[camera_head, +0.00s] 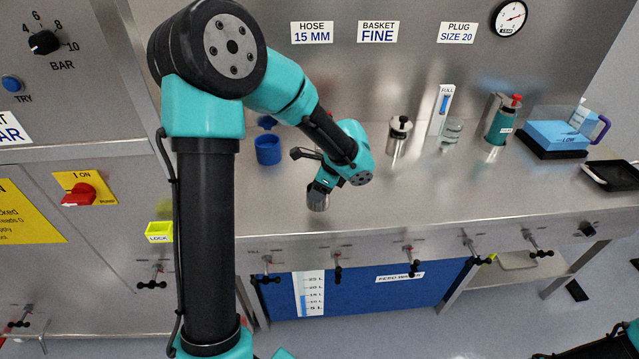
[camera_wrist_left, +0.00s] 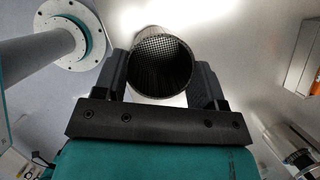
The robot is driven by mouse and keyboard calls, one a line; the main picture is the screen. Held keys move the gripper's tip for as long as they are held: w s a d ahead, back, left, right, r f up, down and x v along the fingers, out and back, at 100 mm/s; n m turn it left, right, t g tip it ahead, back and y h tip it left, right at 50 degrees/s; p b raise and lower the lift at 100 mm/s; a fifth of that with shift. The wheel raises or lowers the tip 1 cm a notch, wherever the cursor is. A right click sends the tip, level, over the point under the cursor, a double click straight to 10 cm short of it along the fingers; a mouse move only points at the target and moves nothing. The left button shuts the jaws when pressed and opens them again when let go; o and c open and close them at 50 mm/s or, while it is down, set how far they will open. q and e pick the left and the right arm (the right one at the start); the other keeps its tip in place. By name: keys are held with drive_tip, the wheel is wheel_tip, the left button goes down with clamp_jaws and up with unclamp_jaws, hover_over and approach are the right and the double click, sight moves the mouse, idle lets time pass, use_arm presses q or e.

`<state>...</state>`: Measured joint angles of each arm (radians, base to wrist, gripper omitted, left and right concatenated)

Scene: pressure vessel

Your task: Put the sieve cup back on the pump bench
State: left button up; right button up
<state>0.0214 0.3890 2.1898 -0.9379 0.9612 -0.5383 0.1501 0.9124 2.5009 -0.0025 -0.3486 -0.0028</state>
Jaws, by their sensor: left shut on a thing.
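The sieve cup (camera_head: 318,201) is a small metal cylinder. It is near the front part of the steel pump bench (camera_head: 400,208). My left gripper (camera_head: 323,184) reaches down over the bench and is shut on the cup. In the left wrist view the cup (camera_wrist_left: 163,68) sits between the two dark fingers of my left gripper (camera_wrist_left: 162,80), with its round opening and mesh inside showing. I cannot tell whether the cup's lower end touches the bench. My right gripper is out of view; only part of my right arm shows at the lower right corner.
A blue cup (camera_head: 268,150) stands behind my left gripper. A black tray (camera_head: 612,176) is at the right end. The bench's front middle is clear.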

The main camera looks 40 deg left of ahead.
use_arm(q)
drive_tip(key=w+a, duration=0.3)
drive_tip(key=w, duration=0.1)
drive_tip(key=shift+w+a+f, duration=0.1)
drive_tip(key=shift+f, duration=0.15)
drive_tip(key=shift+w+a+f, duration=0.15)
drive_tip(key=shift+w+f, duration=0.05)
drive_tip(key=shift+f, duration=0.7)
drive_tip(key=shift+w+a+f, duration=0.1)
drive_tip(key=shift+w+f, duration=0.05)
drive_tip(key=shift+f, duration=0.75)
drive_tip(key=shift+f, duration=0.1)
drive_tip(key=o, duration=1)
drive_tip(key=v, duration=1.2)
